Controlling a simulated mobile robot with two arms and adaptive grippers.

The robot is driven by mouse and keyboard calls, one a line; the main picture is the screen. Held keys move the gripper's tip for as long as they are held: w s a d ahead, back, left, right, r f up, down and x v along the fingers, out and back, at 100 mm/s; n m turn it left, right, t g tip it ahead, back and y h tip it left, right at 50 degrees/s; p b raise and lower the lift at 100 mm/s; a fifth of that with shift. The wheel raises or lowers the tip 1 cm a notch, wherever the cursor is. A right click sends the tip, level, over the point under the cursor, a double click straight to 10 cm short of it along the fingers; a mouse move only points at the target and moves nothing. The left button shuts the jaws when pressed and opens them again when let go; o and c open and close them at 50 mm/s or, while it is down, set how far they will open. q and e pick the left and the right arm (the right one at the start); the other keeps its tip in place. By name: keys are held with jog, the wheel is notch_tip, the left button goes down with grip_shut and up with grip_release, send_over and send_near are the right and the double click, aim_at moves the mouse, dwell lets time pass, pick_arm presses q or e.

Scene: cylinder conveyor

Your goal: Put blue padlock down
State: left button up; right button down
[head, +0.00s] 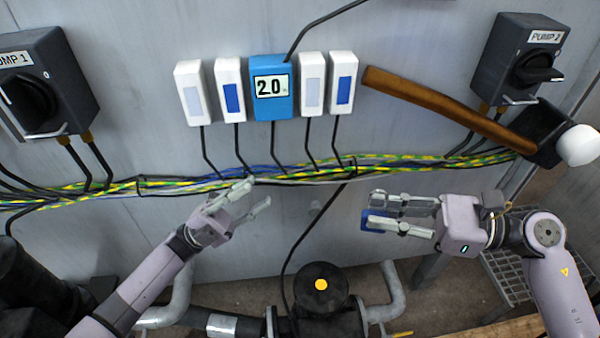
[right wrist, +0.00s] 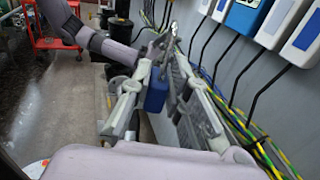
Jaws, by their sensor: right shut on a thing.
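The blue padlock (head: 376,217) is between the fingertips of my right gripper (head: 371,211), which is shut on it. The fingers hide much of it in the head view. In the right wrist view the blue padlock body (right wrist: 157,92) hangs between the two fingers, in the air beside the grey wall. My left gripper (head: 259,193) is left of it, apart from the padlock, with its fingers spread and nothing seen between them.
PUMP 1 (head: 50,85) and PUMP 2 (head: 522,62) switch boxes are on the wall, with a blue 2.0 display (head: 271,103) between white modules. A wooden-handled hammer (head: 430,105) is at right. Cables (head: 300,177) run across. A black round-topped pump (head: 322,287) stands below.

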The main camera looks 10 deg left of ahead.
pick_arm(q)
jog(key=s+d+r+m+g+y, duration=0.1)
jog(key=d+r+m+g, duration=0.25)
jog(key=m, duration=0.35)
jog(key=d+r+m+g+y, duration=0.1)
jog(key=d+r+m+g, duration=0.1)
jog(key=m+g, duration=0.35)
pick_arm(e)
jog(key=shift+w, duration=0.1)
pick_arm(q)
jog(key=m+y, duration=0.5)
jog(key=m, duration=0.8)
send_near(386, 192)
jog(key=shift+n+t, duration=0.25)
jog(key=shift+t, duration=0.15)
jog(key=d, duration=0.9)
jog(key=shift+s+d+f, duration=0.2)
jog(key=shift+d, duration=0.05)
jog(key=shift+c, duration=0.4)
grip_shut()
